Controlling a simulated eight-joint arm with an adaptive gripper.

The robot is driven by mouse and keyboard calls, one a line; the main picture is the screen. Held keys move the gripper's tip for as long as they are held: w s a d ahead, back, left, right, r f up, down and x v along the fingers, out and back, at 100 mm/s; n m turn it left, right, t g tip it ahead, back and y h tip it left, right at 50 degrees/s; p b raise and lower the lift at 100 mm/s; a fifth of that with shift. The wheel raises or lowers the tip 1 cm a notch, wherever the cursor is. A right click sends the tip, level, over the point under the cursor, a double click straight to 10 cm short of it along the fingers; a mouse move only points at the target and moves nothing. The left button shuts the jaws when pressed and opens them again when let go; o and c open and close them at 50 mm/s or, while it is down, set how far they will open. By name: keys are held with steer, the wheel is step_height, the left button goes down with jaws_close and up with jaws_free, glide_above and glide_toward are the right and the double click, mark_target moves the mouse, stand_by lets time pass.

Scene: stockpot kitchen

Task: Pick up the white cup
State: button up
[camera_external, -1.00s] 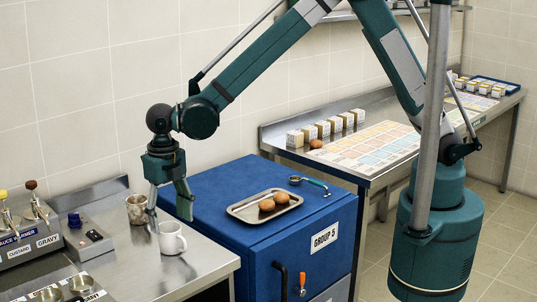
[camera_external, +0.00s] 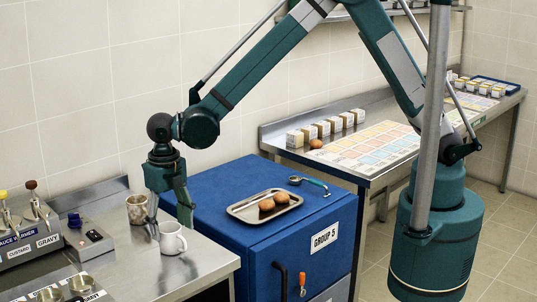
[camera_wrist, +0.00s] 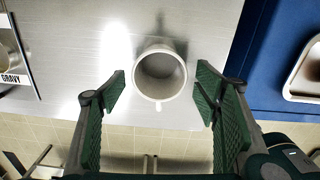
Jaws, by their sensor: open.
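The white cup (camera_external: 173,238) stands upright on the steel counter (camera_external: 200,262), near its right edge. In the wrist view the cup (camera_wrist: 160,75) is seen from above, empty, with its handle towards the bottom of the picture. My gripper (camera_external: 171,218) is pointed down above and around the cup's place in the outside view. In the wrist view my gripper (camera_wrist: 160,98) is open, with one green finger on each side of the cup. A gap shows between each finger and the cup. How high the fingertips are relative to the rim is hard to tell.
A worn metal cup (camera_external: 137,209) stands just behind and left of the white cup. The sauce warmer (camera_external: 25,245) is at the left. The blue cabinet (camera_external: 225,185) at the right holds a tray (camera_external: 240,211) with brown round items.

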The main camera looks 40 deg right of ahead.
mark_target(172, 240)
steer(key=shift+f, duration=0.1)
steer(key=shift+f, duration=2.5)
steer(key=c, duration=1.1)
steer(key=shift+r, duration=0.15)
steer(key=shift+r, duration=4.9)
